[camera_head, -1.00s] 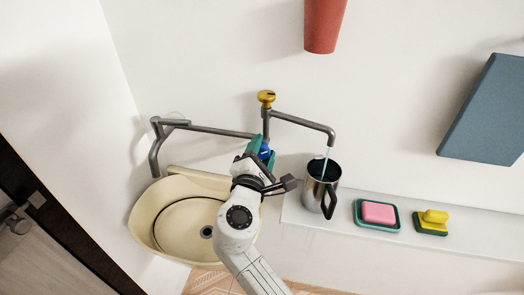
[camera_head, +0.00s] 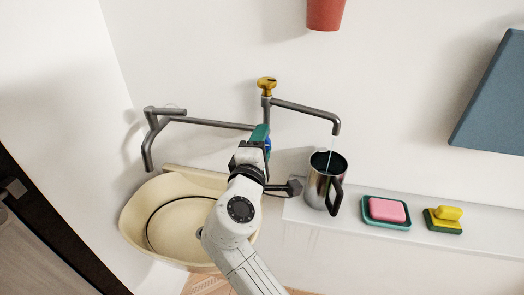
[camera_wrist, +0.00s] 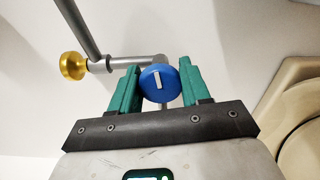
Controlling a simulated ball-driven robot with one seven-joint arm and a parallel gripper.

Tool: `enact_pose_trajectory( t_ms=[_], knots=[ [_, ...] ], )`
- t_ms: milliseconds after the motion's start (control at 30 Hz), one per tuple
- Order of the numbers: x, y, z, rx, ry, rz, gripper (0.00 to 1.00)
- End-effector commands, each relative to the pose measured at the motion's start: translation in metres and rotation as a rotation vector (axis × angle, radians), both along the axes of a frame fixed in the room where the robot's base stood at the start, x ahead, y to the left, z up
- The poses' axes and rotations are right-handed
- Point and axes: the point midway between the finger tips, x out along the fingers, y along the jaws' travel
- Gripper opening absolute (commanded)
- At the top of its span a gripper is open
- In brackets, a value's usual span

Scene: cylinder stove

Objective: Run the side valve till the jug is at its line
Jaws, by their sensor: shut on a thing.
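A blue valve knob (camera_wrist: 160,84) with a pale mark on its face sits between the teal fingers of my gripper (camera_wrist: 155,86) in the wrist view. The gripper is shut on it. In the head view my gripper (camera_head: 262,140) hides most of the blue knob (camera_head: 268,145). A steel jug (camera_head: 318,184) with a black handle stands upright on the ledge. A thin stream of water (camera_head: 331,152) falls from the right spout (camera_head: 335,127) into the jug. The jug's line and water level are not visible.
A yellow knob (camera_head: 267,84) sits above the blue one on the pipe. A cream basin (camera_head: 138,212) is at left under another spout (camera_head: 148,150). A pink soap on a teal dish (camera_head: 386,222) and a yellow sponge (camera_head: 444,225) lie on the ledge (camera_head: 485,222) right of the jug.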

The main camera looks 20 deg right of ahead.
Motion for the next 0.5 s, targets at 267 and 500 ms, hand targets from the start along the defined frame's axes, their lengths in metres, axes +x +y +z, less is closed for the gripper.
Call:
enact_pose_trajectory(
  t_ms=[267,500],
  knots=[
    [-0.0006,-0.0006,-0.0037,0.096,-0.067,-0.002,0.16],
    [-0.0005,-0.0007,-0.0025,0.122,-0.084,-0.002,0.16]
  ],
)
